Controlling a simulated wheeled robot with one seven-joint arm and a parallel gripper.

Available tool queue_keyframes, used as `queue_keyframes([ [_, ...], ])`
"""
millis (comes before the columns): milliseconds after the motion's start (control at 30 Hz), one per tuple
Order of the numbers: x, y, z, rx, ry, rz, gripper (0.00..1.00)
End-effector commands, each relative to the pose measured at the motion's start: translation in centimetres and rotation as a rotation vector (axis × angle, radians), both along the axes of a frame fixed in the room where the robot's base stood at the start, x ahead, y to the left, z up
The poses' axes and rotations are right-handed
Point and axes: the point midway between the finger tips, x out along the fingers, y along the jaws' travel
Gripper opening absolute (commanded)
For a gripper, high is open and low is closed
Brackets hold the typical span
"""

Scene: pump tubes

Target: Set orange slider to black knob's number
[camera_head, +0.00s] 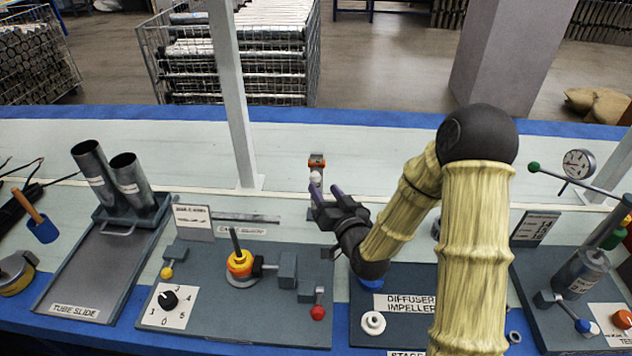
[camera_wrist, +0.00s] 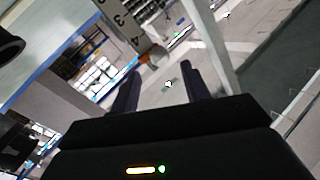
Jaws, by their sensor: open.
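The orange slider (camera_head: 317,161) sits near the top of a narrow upright post behind the pump board, with a pale ball (camera_head: 316,178) just below it. My gripper (camera_head: 324,191) is open, its dark fingers close to the pale ball. In the wrist view, my gripper (camera_wrist: 160,68) shows its fingers apart, and the orange slider (camera_wrist: 145,58) lies just beyond the left finger. Beside it, the numbered scale (camera_wrist: 125,18) shows a 3 and a 4. The black knob (camera_head: 168,299) stands on a white numbered dial at the front left; I cannot read its pointer clearly.
A yellow-and-orange ring stack (camera_head: 240,263) with an upright rod stands on the middle board. A red-knobbed lever (camera_head: 317,312) is at its right. The tube slide (camera_head: 94,272) is at left. A white post (camera_head: 233,95) rises behind. The back of the table is mostly clear.

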Motion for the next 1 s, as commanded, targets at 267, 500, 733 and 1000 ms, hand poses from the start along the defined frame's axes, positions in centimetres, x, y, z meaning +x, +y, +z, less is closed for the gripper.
queue_keyframes([
  [267,4.3,2.1,0.1,0.001,-0.001,0.001,0.47],
  [500,5.9,2.8,0.1,0.000,0.000,0.001,0.47],
  [733,6.0,2.8,0.1,0.000,0.001,0.000,0.47],
  [1000,5.9,2.9,0.1,0.000,0.000,0.003,0.00],
])
